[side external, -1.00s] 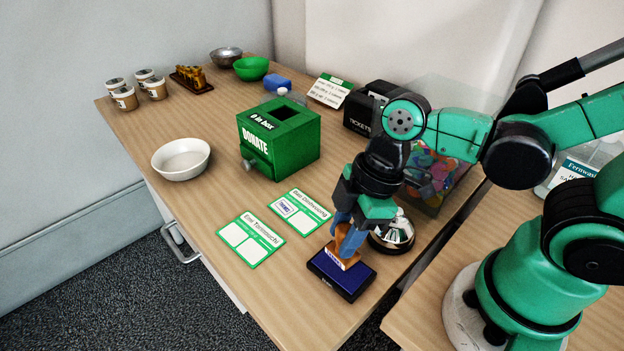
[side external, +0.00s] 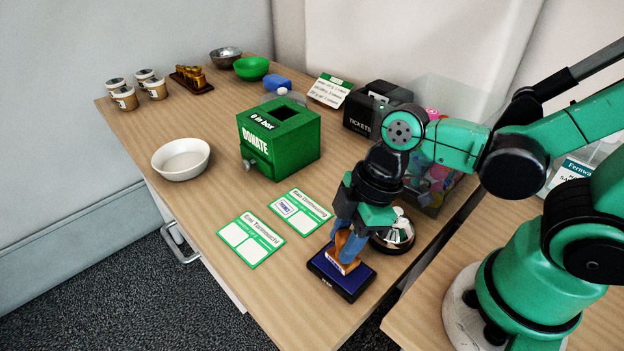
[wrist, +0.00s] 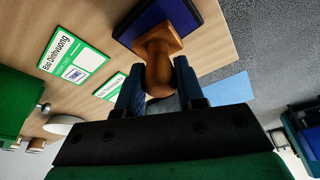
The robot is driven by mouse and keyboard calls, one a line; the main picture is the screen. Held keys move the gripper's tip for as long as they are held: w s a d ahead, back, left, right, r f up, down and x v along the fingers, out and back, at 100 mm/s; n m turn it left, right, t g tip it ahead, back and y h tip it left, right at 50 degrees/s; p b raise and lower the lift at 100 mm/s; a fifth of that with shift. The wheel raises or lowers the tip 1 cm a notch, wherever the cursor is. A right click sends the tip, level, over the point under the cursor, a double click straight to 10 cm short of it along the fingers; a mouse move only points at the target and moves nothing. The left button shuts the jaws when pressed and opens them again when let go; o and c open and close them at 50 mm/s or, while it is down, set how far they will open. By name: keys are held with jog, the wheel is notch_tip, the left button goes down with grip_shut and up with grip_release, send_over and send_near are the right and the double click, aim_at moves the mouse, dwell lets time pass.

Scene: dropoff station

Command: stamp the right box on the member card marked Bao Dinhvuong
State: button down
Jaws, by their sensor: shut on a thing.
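My gripper (side external: 346,238) is shut on the wooden stamp (side external: 350,246) by its handle; the wrist view also shows the stamp (wrist: 158,62) between my fingers (wrist: 160,88). The stamp stands over the blue ink pad (side external: 336,285); whether it touches the pad is hard to tell. The member card marked Bao Dinhvuong (side external: 302,210) lies flat, left of and beyond the pad. A printed mark shows in its left box, and its right box looks blank. The Bao card (wrist: 77,58) shows at left in the wrist view. My gripper is right of the cards.
A second member card (side external: 250,240) lies beside the Bao card, nearer the table's front edge. A silver bell (side external: 398,235) stands close behind my gripper. The green donate box (side external: 280,145) is behind the cards. A white bowl (side external: 181,160) stands at left.

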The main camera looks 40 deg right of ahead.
jog(key=shift+f, duration=0.5)
dwell(1.1)
jog(key=shift+r, duration=3.5)
jog(key=shift+w+r, duration=0.1)
jog(key=shift+w, duration=0.45)
jog(key=w+d+f, duration=0.1)
jog(key=w+d, duration=0.1)
jog(key=w, duration=0.7)
send_over(293, 224)
jog(key=d, duration=0.2)
jog(key=shift+s+a+f, duration=0.1)
jog(key=shift+s+f, duration=0.05)
jog(key=shift+f, duration=0.95)
jog(key=shift+s+a+f, duration=0.1)
jog(key=shift+f, duration=1.05)
jog(key=shift+s+a+f, duration=0.1)
jog(key=shift+s+f, duration=0.05)
jog(key=shift+f, duration=0.95)
jog(key=shift+f, duration=0.55)
